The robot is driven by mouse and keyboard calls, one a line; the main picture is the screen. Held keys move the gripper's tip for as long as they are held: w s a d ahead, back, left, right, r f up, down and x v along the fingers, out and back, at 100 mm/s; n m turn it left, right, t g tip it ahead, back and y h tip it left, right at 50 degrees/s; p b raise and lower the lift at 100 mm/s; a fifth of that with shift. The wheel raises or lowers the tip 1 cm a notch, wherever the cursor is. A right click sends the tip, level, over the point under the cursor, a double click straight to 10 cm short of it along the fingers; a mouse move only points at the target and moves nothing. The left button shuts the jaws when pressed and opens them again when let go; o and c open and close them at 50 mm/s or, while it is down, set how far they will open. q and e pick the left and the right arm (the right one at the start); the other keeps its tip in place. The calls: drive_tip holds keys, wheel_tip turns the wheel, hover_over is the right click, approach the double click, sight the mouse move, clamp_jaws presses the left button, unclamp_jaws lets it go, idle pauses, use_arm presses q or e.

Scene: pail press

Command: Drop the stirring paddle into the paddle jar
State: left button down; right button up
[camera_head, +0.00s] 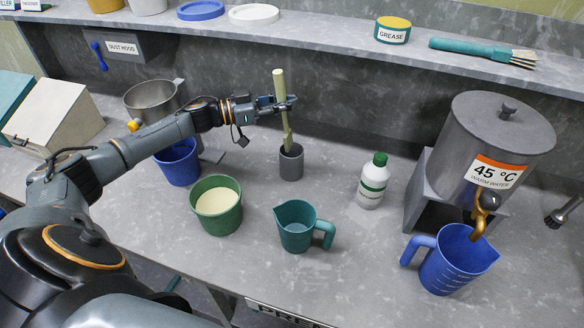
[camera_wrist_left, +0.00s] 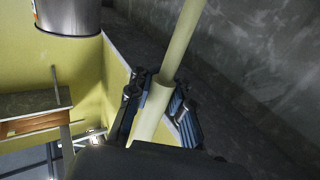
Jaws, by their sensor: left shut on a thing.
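The stirring paddle (camera_head: 281,92) is a pale wooden stick held upright above the grey paddle jar (camera_head: 291,163). Its lower end is at the jar's mouth; I cannot tell how far inside it reaches. My left gripper (camera_head: 285,104) is shut on the paddle, high above the jar. In the left wrist view the pale shaft (camera_wrist_left: 176,50) runs between the fingers of my left gripper (camera_wrist_left: 158,100). My right gripper is not in view.
A green pail of pale powder (camera_head: 217,203), a teal jug (camera_head: 296,226) and a white bottle with green cap (camera_head: 372,182) stand around the jar. A blue pail (camera_head: 178,163) sits under my arm. A warm water tank (camera_head: 490,140) and blue jug (camera_head: 452,260) are right.

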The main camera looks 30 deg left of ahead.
use_arm(q)
drive_tip(key=shift+s+d+f, duration=0.1)
drive_tip(key=shift+f, duration=0.65)
drive_tip(key=c, duration=1.5)
unclamp_jaws()
drive_tip(key=shift+c, duration=0.2)
drive_tip(key=o, duration=0.4)
drive_tip(key=shift+w+f, duration=0.1)
drive_tip(key=shift+w, duration=0.35)
drive_tip(key=shift+s+r, duration=0.2)
drive_tip(key=shift+r, duration=0.5)
wheel_tip(320, 180, up, 9)
drive_tip(key=shift+w+f, duration=0.1)
drive_tip(key=shift+w, duration=0.05)
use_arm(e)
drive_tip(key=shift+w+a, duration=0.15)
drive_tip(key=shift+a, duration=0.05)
